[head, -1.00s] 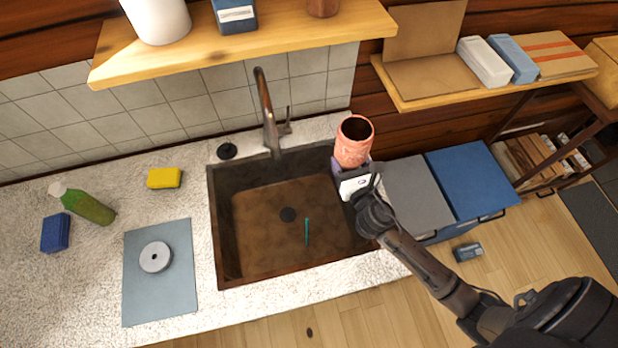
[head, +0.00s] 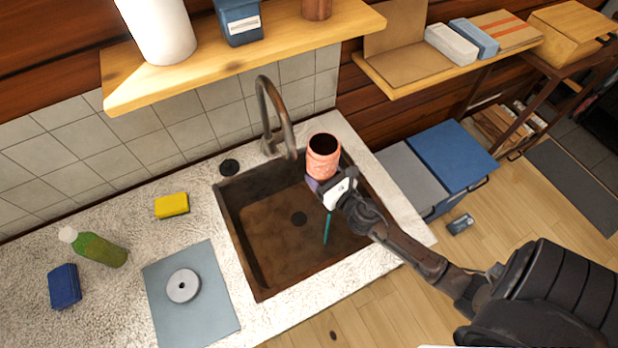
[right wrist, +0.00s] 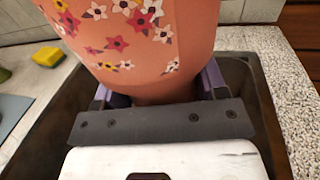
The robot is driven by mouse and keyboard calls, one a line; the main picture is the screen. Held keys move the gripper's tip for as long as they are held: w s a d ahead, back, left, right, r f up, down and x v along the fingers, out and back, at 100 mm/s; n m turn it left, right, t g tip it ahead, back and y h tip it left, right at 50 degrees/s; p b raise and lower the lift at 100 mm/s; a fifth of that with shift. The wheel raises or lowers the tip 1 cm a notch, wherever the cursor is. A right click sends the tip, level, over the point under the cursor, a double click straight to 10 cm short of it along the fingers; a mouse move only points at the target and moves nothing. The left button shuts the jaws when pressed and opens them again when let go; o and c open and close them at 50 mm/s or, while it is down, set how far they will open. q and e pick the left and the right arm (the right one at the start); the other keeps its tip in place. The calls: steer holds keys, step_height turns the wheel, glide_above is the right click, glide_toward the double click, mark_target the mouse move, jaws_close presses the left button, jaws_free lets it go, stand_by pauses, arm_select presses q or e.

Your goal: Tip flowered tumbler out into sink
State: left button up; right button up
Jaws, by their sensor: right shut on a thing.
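The flowered tumbler (head: 323,156) is pinkish-orange, and its dark open mouth faces up in the head view. It is held over the right back part of the brown sink (head: 265,240). My right gripper (head: 322,184) is shut on its lower part. In the right wrist view the tumbler (right wrist: 140,40) shows white, red and yellow flowers, with the gripper fingers (right wrist: 160,92) on both sides of it. It looks close to upright. What is inside it cannot be made out. My left gripper is not in view.
A faucet (head: 277,115) arches over the sink's back edge, left of the tumbler. A thin teal item (head: 327,228) is in the sink. A yellow sponge (head: 172,205), green bottle (head: 100,248) and grey mat (head: 190,325) lie left. A wooden shelf (head: 250,58) hangs above.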

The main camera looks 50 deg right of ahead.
steer(key=shift+d, duration=0.2)
steer(key=shift+s+d+n, duration=0.1)
steer(key=shift+d+n, duration=0.75)
steer(key=shift+n, duration=0.05)
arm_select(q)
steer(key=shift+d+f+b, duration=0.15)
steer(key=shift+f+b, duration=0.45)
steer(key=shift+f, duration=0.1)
arm_select(e)
steer(key=d+n, duration=0.3)
steer(key=shift+s+d+n, duration=0.25)
steer(key=shift+d+n, duration=0.05)
arm_select(q)
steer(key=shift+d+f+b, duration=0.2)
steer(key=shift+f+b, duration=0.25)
steer(key=shift+b, duration=0.05)
arm_select(e)
steer(key=shift+s+d+f+n, duration=0.1)
steer(key=shift+d+f+n, duration=0.35)
steer(key=shift+n, duration=0.05)
